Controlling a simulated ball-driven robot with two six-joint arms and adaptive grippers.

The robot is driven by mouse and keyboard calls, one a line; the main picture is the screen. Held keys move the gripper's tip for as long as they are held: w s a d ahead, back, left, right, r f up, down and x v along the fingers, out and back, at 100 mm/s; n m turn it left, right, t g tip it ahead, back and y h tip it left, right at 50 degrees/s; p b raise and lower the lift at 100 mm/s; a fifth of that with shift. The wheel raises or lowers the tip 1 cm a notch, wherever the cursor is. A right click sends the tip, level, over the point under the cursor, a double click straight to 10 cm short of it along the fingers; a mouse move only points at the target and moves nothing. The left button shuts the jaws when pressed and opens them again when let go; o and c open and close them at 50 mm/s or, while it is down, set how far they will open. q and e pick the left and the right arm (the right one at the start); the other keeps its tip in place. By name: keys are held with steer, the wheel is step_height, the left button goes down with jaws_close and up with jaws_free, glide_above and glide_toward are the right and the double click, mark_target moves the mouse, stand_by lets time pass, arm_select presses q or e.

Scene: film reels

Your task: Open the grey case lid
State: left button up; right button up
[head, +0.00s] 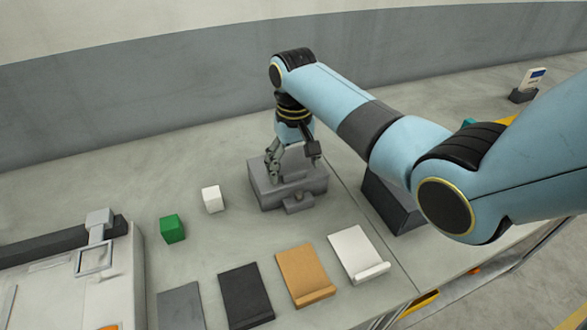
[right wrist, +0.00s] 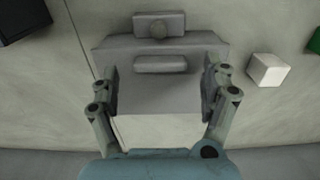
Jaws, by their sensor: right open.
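The grey case (head: 262,195) stands on the table below my right gripper (head: 285,176). A raised grey bar (right wrist: 160,64) lies on top, near the front edge. The right wrist view shows my right gripper (right wrist: 163,88) open, its two fingers on either side of the case top, with nothing clearly held between them. Contact of the fingers with the lid cannot be told. The gripper and arm partly hide the lid's rear, so its exact angle is unclear. My left gripper is not in view.
A white cube (head: 212,199) and a green cube (head: 172,229) stand left of the case. White (head: 355,251), orange (head: 303,270), black (head: 245,292) and grey (head: 181,306) flat pieces lie in front. A dark block (head: 391,207) stands to the right.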

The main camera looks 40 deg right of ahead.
steer(key=shift+f, duration=1.05)
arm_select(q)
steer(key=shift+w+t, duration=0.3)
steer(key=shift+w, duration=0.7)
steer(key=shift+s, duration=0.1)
arm_select(e)
steer(key=shift+c, duration=0.3)
steer(key=c, duration=0.7)
jaws_close()
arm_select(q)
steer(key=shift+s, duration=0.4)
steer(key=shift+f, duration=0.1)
arm_select(e)
steer(key=shift+r, duration=0.1)
